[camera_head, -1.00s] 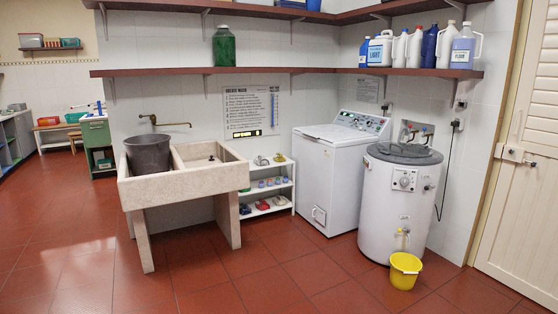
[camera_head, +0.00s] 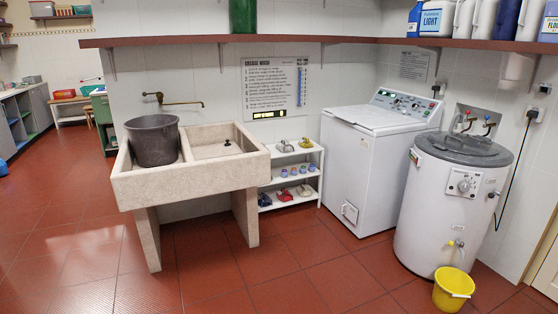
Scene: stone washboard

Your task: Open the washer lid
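A white top-loading washer (camera_head: 370,165) stands against the back wall, right of centre. Its lid (camera_head: 376,116) lies flat and shut on top, in front of a raised control panel (camera_head: 404,104). To its right stands a round white washer (camera_head: 450,205) with a grey lid (camera_head: 463,149), which is also shut, and a dial on its front. Neither of my grippers shows in the head view.
A stone washboard sink (camera_head: 190,178) with a dark bucket (camera_head: 153,140) is at the left. A small white shelf (camera_head: 293,178) stands between the sink and the washer. A yellow bucket (camera_head: 453,290) sits before the round washer. The red tiled floor (camera_head: 290,270) in front is clear.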

